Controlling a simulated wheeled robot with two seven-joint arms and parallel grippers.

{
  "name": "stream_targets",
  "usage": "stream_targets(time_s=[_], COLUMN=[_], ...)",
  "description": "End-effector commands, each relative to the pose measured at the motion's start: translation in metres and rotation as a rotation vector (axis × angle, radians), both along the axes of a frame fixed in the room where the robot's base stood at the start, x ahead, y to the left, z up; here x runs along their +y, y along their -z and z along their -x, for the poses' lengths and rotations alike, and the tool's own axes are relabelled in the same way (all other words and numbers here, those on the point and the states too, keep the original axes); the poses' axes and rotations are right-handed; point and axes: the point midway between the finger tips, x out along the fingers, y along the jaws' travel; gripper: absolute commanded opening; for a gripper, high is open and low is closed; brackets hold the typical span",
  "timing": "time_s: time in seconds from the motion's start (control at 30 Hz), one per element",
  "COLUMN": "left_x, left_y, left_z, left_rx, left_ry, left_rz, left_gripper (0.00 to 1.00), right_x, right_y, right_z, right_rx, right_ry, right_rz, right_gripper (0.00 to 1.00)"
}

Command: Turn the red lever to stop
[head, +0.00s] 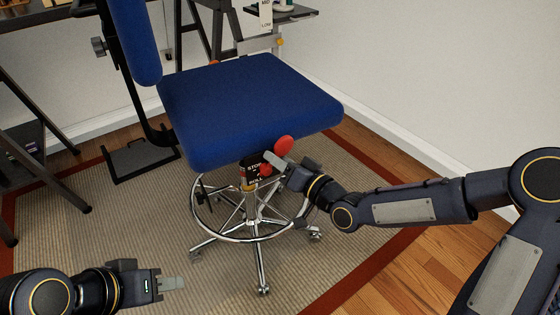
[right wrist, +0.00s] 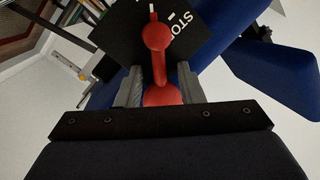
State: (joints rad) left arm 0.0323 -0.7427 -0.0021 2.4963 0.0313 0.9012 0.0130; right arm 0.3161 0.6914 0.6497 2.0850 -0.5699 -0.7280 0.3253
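The red lever (head: 284,144) is under the front edge of the blue chair seat (head: 250,100), beside a black plate (head: 252,167) lettered STOP and ROLL. In the right wrist view the lever (right wrist: 157,36) has two rounded red ends joined by a thin bar, and STOP shows on the black plate (right wrist: 190,38). My right gripper (head: 276,160) is at the lever. Its fingers (right wrist: 160,85) are apart, one on each side of the lever's lower part, with gaps visible on both sides.
The chair has a chrome foot ring (head: 210,232) and wheeled legs on a beige rug (head: 130,225) with a red border. A desk frame (head: 40,130) stands at the left and a white wall (head: 440,70) at the right. Wooden floor (head: 410,265) is open at the lower right.

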Motion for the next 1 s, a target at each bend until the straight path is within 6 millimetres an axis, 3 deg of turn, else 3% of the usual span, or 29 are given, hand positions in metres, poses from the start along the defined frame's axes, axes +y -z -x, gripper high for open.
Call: stream_targets(time_s=[0.1, 0.37, 1.0], left_x=[0.0000, 0.0000, 0.0000], left_y=[-0.0001, -0.0001, 0.0071], left_z=[0.0000, 0.0000, 0.0000], left_rx=[0.000, 0.000, 0.000], left_ry=[0.000, 0.000, 0.000], left_rz=[0.000, 0.000, 0.000], left_gripper=[0.36, 0.36, 0.36], right_x=[-0.0001, -0.0004, -0.0034], right_y=[0.0000, -0.0002, 0.0016], right_z=[0.0001, 0.0002, -0.0025], right_rx=[0.000, -0.001, 0.041], right_ry=[0.000, 0.000, 0.004], right_rz=[0.000, 0.001, -0.090], right_gripper=[0.33, 0.00, 0.00])
